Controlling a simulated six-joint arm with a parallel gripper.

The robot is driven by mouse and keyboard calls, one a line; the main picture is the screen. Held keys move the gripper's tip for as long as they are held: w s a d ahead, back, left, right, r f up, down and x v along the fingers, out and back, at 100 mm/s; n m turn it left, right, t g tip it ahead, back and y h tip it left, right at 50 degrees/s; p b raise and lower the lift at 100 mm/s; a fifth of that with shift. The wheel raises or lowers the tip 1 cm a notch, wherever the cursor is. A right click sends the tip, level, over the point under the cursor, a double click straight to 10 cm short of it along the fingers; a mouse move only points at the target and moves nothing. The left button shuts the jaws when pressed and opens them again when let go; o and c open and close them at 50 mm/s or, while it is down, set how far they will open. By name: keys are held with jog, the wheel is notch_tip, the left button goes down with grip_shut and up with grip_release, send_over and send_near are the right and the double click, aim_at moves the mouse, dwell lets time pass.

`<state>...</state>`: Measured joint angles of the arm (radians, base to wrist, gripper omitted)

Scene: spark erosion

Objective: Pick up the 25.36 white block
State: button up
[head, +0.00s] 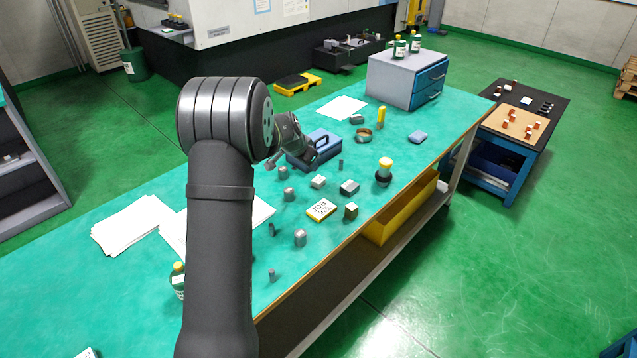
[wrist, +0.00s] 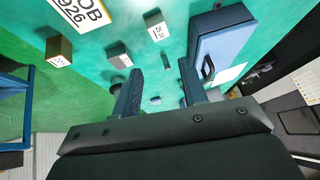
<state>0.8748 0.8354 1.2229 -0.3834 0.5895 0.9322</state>
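The white block (head: 318,182) sits on the green bench in front of the blue case in the head view. In the wrist view the white block (wrist: 153,20) is near the top centre, with a label that seems to read 25.36. My gripper (head: 285,158) is above the bench, behind and left of the block in the head view. In the wrist view my gripper (wrist: 160,88) has its two fingers spread, with nothing held between them. The block is beyond the fingertips, apart from them.
A grey block (head: 349,187), a brass-coloured block (head: 351,211) and a JOB 926 plate (head: 321,209) lie near the white block. The blue case (head: 325,145) is close to the gripper. A small dark pin (head: 340,165) and several metal cylinders stand around.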

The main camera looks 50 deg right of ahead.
send_near(319, 180)
jog(key=x, duration=0.3)
jog(key=shift+w+d, duration=0.2)
jog(key=shift+d, duration=0.1)
jog(key=shift+x, duration=2.7)
jog(key=shift+s+a+f, duration=0.1)
jog(key=shift+a+f, duration=0.05)
jog(key=shift+a, duration=0.05)
jog(key=c, duration=0.8)
